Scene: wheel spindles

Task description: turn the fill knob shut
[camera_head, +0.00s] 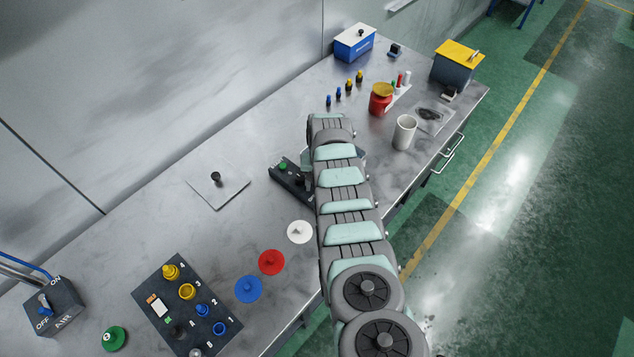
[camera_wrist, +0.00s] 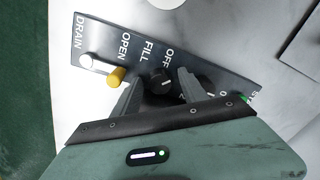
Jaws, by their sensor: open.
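A dark control panel (camera_wrist: 195,55) fills the middle of the wrist view, with the words DRAIN, OPEN, FILL and OFF in white. The black fill knob (camera_wrist: 160,81) sits below the word FILL. My gripper (camera_wrist: 159,78) is open, with one finger on each side of this knob. I cannot tell whether the fingers touch it. A yellow knob (camera_wrist: 116,76) lies outside the left finger, and another black knob (camera_wrist: 206,86) is partly behind the right finger. In the head view the panel (camera_head: 285,178) is partly covered by my arm, which hides my gripper and the fill knob.
A white disc (camera_head: 300,232), red disc (camera_head: 271,262) and blue disc (camera_head: 248,289) lie on the bench near my arm. A plate with a black knob (camera_head: 217,178) is left of the panel. A white cup (camera_head: 405,132) and red jar (camera_head: 381,99) stand beyond it.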

